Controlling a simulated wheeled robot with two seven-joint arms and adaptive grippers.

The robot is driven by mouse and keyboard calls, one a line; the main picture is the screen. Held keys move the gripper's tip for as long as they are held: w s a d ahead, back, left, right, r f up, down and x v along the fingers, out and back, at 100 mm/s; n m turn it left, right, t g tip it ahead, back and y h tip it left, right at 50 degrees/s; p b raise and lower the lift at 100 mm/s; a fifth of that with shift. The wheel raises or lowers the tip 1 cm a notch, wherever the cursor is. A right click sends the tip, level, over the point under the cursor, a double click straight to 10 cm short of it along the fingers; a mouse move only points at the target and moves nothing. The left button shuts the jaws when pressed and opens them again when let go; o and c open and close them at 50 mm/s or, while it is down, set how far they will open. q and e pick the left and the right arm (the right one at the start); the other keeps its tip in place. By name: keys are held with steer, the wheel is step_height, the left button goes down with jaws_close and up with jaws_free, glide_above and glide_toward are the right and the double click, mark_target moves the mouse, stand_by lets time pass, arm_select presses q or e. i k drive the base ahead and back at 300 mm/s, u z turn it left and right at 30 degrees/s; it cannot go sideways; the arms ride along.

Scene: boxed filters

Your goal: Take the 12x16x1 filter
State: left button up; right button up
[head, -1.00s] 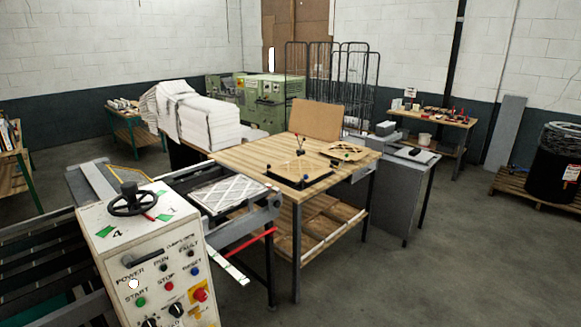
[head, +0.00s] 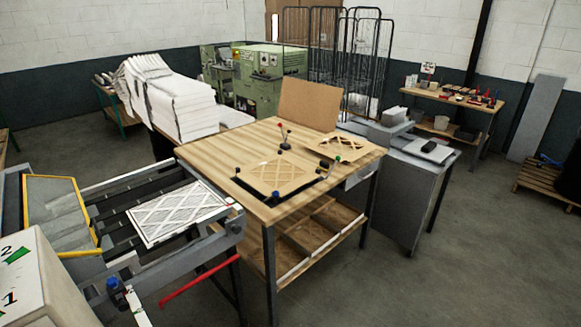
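A flat white-framed filter (head: 178,212) with a diagonal lattice face lies on the dark conveyor at the left, near the conveyor's right end. A brown cardboard lattice piece (head: 272,176) lies in a black corner fixture on the wooden table. Another brown lattice piece (head: 338,147) lies farther back on that table. No size label such as 12x16x1 is readable on any of them. Neither of my grippers is in view.
The wooden table (head: 212,152) stands right of the conveyor, with a cardboard sheet (head: 308,104) upright at its back. A red bar (head: 200,281) juts out below the conveyor end. A grey cabinet (head: 412,195) stands right of the table. The floor at front right is clear.

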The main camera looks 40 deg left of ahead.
mark_target(157, 220)
steer(key=i, duration=1.7)
steer(key=u, duration=0.85)
steer(key=i, duration=0.95)
steer(key=u, duration=0.9)
